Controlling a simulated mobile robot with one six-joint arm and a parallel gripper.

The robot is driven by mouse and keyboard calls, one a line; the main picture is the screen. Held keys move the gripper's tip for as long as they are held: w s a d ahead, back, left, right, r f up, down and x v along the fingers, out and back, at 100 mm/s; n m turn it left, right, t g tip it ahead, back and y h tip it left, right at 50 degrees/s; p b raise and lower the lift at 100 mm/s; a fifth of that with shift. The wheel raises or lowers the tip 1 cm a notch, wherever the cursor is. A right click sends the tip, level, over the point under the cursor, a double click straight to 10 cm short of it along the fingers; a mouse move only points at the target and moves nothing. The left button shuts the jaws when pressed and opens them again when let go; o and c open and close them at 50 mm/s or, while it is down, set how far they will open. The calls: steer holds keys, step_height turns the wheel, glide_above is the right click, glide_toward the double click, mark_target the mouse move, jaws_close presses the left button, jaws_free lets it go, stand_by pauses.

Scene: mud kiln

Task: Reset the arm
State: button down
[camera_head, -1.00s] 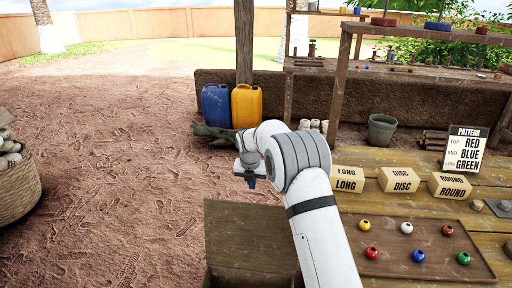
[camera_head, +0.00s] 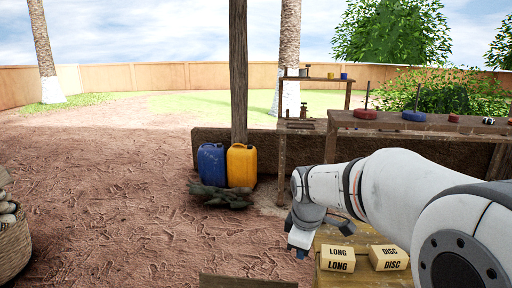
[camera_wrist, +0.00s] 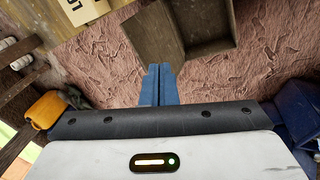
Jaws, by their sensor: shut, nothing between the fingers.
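My white arm reaches in from the lower right of the head view, bent at the elbow. My gripper (camera_head: 300,254) hangs at its end, pointing down, left of the wooden table (camera_head: 336,236) and above the ground. In the wrist view the two blue fingers of my gripper (camera_wrist: 158,72) lie together with nothing between them. Beyond them are reddish ground and an open, empty wooden box (camera_wrist: 190,45).
Blocks marked LONG (camera_head: 337,258) and DISC (camera_head: 388,257) sit on the table. A blue jerrycan (camera_head: 211,165) and a yellow jerrycan (camera_head: 242,166) stand by a post. A basket (camera_head: 14,245) is at far left. Open ground lies between.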

steer(key=s+d+r+m+p, duration=0.2)
steer(key=s+m, duration=0.4)
steer(key=s, duration=0.3)
steer(key=s+d+r+m+p, duration=0.2)
steer(key=s+m+p, duration=0.1)
steer(key=s+m, duration=0.4)
steer(key=shift+s+r, duration=0.25)
steer(key=shift+s, duration=0.9)
steer(key=shift+s, duration=0.1)
